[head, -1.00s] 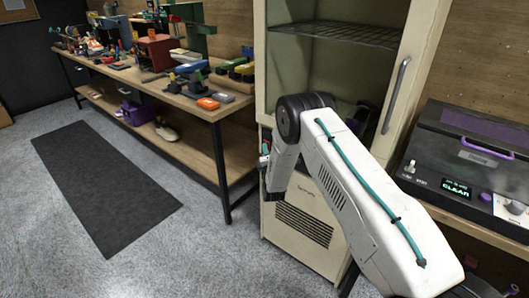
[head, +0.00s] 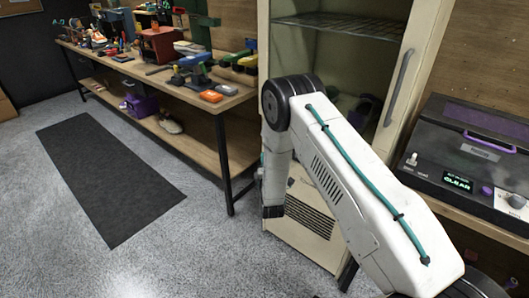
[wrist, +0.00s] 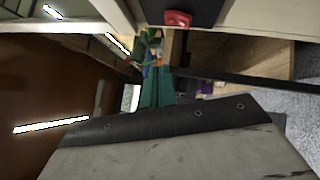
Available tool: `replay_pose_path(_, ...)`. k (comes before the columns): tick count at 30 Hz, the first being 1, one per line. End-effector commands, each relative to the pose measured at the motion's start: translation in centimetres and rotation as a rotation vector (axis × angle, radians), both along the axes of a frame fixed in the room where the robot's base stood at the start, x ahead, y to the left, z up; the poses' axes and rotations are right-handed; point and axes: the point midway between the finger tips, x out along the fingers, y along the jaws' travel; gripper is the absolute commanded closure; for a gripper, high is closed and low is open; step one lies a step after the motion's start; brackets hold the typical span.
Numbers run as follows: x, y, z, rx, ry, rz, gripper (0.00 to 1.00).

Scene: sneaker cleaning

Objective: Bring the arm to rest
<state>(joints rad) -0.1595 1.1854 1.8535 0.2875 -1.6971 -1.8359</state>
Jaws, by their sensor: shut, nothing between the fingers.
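My white arm (head: 345,180) with a teal cable is folded in front of the cream cabinet, its elbow high and its forearm (head: 277,160) hanging down. The forearm's dark lower end is left of the cabinet's vent grille, above the floor. The rest of the gripper is hidden behind the forearm in the head view.
The cream cabinet (head: 340,62) stands open behind the arm. A workbench (head: 185,90) with tools and a lower shelf runs along the left. A cleaning machine (head: 470,150) reading "CLEAR" stands at right. A dark mat (head: 110,180) lies on open floor.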

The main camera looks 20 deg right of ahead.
Motion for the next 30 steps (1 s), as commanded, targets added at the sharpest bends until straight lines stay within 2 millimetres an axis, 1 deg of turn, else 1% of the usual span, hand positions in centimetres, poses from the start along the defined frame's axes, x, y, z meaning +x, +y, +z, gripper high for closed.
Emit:
replay_pose_path(3, -1.0, 0.1, 0.0, 0.000, 0.001, -0.001, 1.00)
replay_pose_path(6, -1.3, 0.1, 0.0, 0.000, -0.001, -0.002, 1.00)
replay_pose_path(19, -1.3, -0.1, 0.0, 0.003, -0.001, -0.003, 1.00)
replay_pose_path(22, -1.2, -0.1, -0.4, 0.051, 0.012, 0.008, 1.00)
replay_pose_path(23, -1.1, -0.1, -1.0, 0.084, 0.037, 0.014, 1.00)
replay_pose_path(26, -1.1, 0.1, -4.4, 0.230, 0.183, 0.035, 1.00)
replay_pose_path(27, -1.6, 0.2, -6.4, 0.302, 0.272, 0.038, 1.00)
replay_pose_path(28, -2.2, 0.2, -8.0, 0.360, 0.344, 0.035, 1.00)
replay_pose_path(30, -3.2, 0.6, -10.1, 0.499, 0.495, 0.017, 1.00)
